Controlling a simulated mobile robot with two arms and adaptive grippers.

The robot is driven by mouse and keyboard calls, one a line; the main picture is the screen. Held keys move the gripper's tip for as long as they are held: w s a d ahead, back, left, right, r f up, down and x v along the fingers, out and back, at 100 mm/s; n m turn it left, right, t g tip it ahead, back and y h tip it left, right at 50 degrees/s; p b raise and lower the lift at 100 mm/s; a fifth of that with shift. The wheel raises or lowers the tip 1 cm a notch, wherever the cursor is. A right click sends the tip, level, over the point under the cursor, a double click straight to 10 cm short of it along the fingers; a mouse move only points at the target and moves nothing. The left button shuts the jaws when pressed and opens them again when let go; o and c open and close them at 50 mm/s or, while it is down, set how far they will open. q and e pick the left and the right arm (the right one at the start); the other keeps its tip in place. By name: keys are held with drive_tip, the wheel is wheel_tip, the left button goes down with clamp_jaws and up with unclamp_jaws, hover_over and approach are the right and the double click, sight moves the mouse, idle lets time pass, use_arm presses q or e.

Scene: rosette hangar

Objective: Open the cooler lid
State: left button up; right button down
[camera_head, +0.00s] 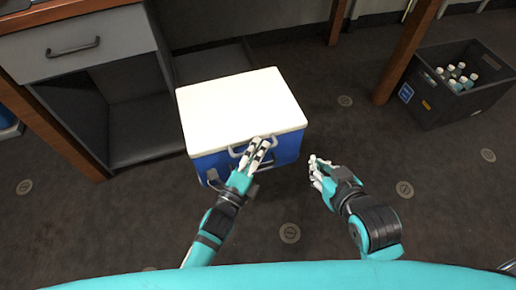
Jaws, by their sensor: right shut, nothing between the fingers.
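The cooler (283,152) stands on the floor at the centre, with a blue body and a white lid (235,100). The lid lies flat and closed on the body. A light handle (236,150) shows at its front side, partly hidden by my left gripper. My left gripper (259,148) is at the lid's front edge, its two pale fingers a little apart. I cannot tell whether they touch the lid or handle. My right gripper (316,170) is shut and empty, to the right of the cooler's front corner and apart from it.
A grey cabinet with a drawer (78,50) and an open shelf stands behind and left of the cooler. A dark crate (440,105) holding several bottles (458,78) is at the right, by a wooden post (405,50). The floor between cooler and crate is clear.

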use_arm(q)
clamp_jaws()
drive_tip(key=shift+f, duration=0.1)
